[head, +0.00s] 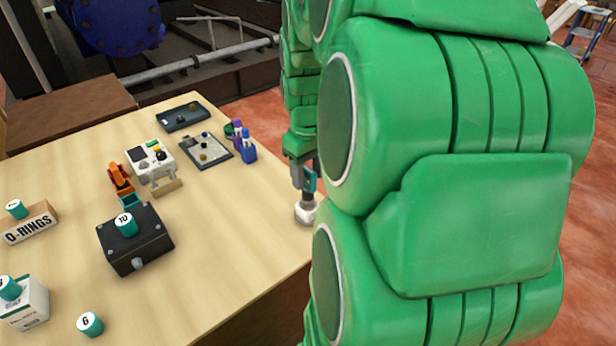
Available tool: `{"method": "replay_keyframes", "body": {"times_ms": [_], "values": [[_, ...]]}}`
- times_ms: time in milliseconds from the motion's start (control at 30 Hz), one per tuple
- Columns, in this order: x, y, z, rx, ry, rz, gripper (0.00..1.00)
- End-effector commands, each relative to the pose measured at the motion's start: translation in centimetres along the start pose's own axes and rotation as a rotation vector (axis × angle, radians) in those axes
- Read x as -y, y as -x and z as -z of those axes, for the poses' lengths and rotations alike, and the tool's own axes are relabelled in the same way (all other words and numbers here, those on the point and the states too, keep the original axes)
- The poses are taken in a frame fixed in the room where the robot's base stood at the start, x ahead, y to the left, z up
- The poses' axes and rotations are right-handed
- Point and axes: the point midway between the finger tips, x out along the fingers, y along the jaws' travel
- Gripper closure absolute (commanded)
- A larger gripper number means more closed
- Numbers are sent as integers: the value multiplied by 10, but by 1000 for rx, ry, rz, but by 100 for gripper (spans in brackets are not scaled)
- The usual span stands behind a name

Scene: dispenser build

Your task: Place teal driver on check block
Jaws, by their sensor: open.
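My gripper (301,174) is at the right edge of the table, partly hidden by my green arm. It is small in view, and a teal part shows at its jaws. A pale rounded thing (306,211) shows just below it; I cannot tell whether they touch. Several teal cylinders show: one marked 10 (125,224) sits upright on a black box (137,249), and one marked 6 (90,323) stands on the table. A teal piece (130,201) lies between an orange tool (120,178) and the black box. I cannot tell which thing is the driver or the check block.
An O-RINGS box (28,229) and a white carton (27,305) stand at left, each bearing a teal cylinder. A white device (150,160), dark trays (183,117) and blue and purple bottles (248,148) are farther back. The table's right front is clear.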

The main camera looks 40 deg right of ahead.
Motion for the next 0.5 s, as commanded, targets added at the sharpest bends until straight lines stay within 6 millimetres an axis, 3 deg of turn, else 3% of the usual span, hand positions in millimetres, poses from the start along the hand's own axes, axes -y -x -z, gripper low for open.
{"method": "replay_keyframes", "body": {"times_ms": [300,500], "values": [[0,59,1,-5,2,-3,50],[0,87,0,-2,1,-1,50]]}}
